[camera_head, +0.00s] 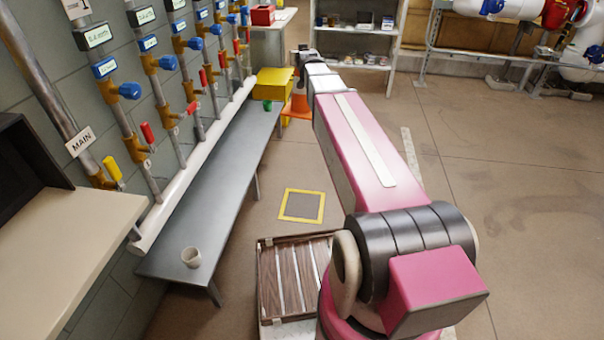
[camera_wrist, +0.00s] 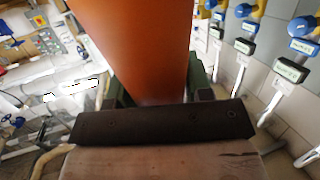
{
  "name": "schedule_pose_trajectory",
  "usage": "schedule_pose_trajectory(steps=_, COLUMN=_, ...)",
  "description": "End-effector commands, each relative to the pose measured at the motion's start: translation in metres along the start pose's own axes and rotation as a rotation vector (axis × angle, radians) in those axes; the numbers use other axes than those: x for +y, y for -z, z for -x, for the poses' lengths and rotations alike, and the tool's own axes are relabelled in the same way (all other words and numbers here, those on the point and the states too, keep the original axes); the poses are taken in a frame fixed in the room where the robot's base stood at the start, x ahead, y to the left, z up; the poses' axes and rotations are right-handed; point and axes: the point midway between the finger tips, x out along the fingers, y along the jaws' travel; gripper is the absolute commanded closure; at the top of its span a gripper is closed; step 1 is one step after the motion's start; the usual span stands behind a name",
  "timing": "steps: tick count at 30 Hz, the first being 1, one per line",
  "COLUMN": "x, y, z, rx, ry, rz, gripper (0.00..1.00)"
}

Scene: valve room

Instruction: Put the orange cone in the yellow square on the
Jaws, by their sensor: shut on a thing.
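The orange cone (camera_head: 299,104) shows in the head view near the far end of my pink arm, partly hidden by the arm. In the wrist view the cone's orange side (camera_wrist: 135,45) fills the upper middle, between the green fingers of my gripper (camera_wrist: 160,90). My gripper is shut on the cone. The yellow square (camera_head: 301,206) is a yellow outline on the floor around a grey patch, nearer than the cone and left of my arm. Nothing stands in it. I cannot tell whether the cone's base touches the floor.
A slatted crate (camera_head: 292,275) lies nearer than the square. Floor at right is open.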

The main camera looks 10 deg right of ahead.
Motion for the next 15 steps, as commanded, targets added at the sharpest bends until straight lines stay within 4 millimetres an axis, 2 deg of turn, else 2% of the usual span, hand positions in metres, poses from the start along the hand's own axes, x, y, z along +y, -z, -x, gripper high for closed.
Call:
schedule_pose_trajectory(steps=1, x=-0.001, y=-0.015, z=-0.009, rx=-0.003, ry=0.001, rz=0.001, gripper=1.0)
schedule_pose_trajectory(steps=6, x=-0.005, y=-0.061, z=-0.028, rx=0.0, ry=0.007, rz=0.008, gripper=1.0)
schedule_pose_trajectory(steps=15, x=-0.014, y=-0.146, z=-0.054, rx=0.002, ry=0.024, rz=0.019, gripper=1.0)
